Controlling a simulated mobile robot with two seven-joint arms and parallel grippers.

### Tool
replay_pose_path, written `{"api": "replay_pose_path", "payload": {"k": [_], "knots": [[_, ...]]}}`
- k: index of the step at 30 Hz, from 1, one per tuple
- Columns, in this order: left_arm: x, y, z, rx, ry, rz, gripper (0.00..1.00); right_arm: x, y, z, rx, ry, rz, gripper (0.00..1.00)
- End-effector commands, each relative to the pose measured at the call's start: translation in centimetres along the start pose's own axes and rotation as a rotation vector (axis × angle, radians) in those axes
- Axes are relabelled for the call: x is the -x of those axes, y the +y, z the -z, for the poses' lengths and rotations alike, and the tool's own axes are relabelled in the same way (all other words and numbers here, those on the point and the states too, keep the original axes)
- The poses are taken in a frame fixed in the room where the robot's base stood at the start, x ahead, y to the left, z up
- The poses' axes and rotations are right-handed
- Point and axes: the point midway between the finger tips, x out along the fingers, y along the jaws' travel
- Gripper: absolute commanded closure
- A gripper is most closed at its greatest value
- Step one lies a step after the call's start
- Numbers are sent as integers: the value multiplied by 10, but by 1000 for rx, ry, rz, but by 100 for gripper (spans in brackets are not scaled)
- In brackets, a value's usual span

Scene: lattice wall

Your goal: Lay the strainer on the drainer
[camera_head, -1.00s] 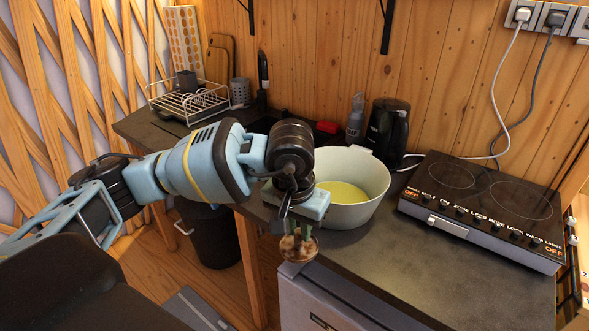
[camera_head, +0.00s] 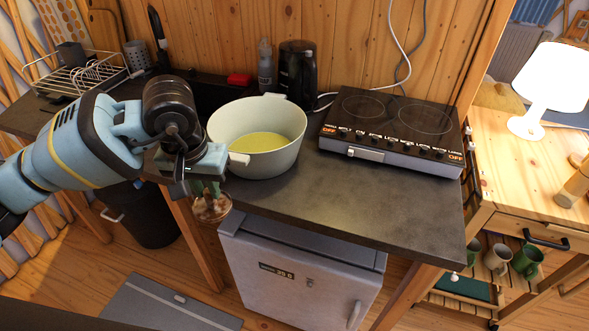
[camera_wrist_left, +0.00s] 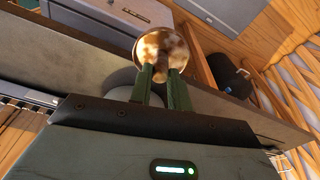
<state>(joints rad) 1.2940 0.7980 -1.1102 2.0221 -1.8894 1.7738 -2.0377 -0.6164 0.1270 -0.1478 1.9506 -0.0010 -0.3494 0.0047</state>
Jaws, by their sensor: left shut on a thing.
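My left gripper (camera_head: 208,190) is shut on the strainer (camera_head: 211,208), a small round mottled brown-and-white piece. It hangs below the fingers, in front of the counter edge. In the left wrist view the strainer (camera_wrist_left: 163,50) shows beyond the two green fingers of the gripper (camera_wrist_left: 160,80), its narrow grip between them. The drainer (camera_head: 92,81), a pale wire dish rack, stands on the counter at the far left, with a dark mug in it. It is well apart from the strainer. My right gripper is not in view.
A large white pot (camera_head: 282,150) with yellow contents stands beside my left gripper. A black kettle (camera_head: 297,75), a bottle (camera_head: 265,67) and a hob (camera_head: 390,130) are on the counter. A black bin (camera_head: 140,215) stands below. The counter front (camera_head: 350,205) is bare.

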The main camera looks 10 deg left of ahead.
Motion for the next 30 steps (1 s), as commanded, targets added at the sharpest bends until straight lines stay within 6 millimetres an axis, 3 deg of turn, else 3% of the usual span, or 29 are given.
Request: {"api": "replay_pose_path", "payload": {"k": [14, 17, 20, 23, 27, 30], "knots": [[0, 0, 0, 0, 0, 0, 100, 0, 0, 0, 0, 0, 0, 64], [-8, 0, -3, 3, -4, 1, 100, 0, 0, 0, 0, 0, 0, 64], [-32, -1, -11, 10, -8, 4, 100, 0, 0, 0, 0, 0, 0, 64], [-69, -1, -27, 17, -12, 7, 100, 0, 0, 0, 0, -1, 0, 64], [-122, -1, -57, 19, -11, 9, 100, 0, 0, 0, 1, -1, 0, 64], [-150, -1, -78, 14, -8, 7, 100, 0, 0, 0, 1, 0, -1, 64]]}}
